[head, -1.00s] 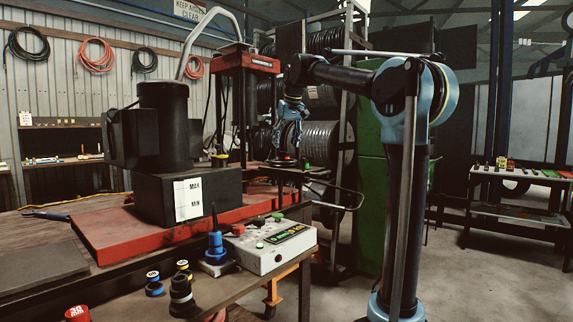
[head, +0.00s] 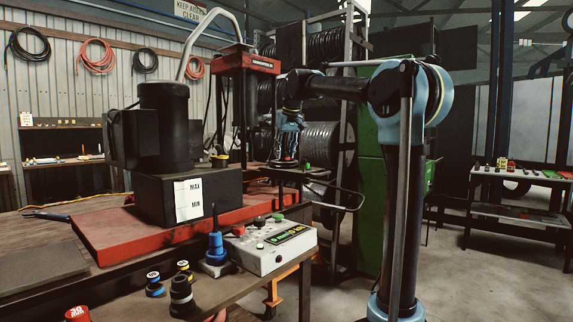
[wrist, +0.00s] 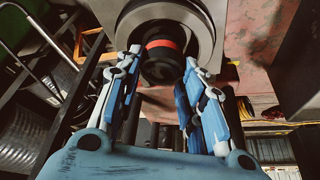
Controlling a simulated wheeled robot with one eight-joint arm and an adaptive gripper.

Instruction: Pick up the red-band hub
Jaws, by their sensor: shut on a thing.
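The red-band hub (wrist: 160,66) is a black cylinder with a red band around it. In the wrist view it sits at the top middle, between my two fingers, with a round grey metal part around or behind it. My gripper (wrist: 164,56) is shut on the hub, one finger on each side. In the head view my gripper (head: 286,155) points down at the right end of the red press base, and its fingers mostly hide the hub. I cannot tell whether the hub still touches its support.
A red press frame (head: 247,64) stands just left of my gripper. A black motor unit (head: 163,125) is further left. A control box (head: 272,246) and several banded hubs and cups are on the front bench.

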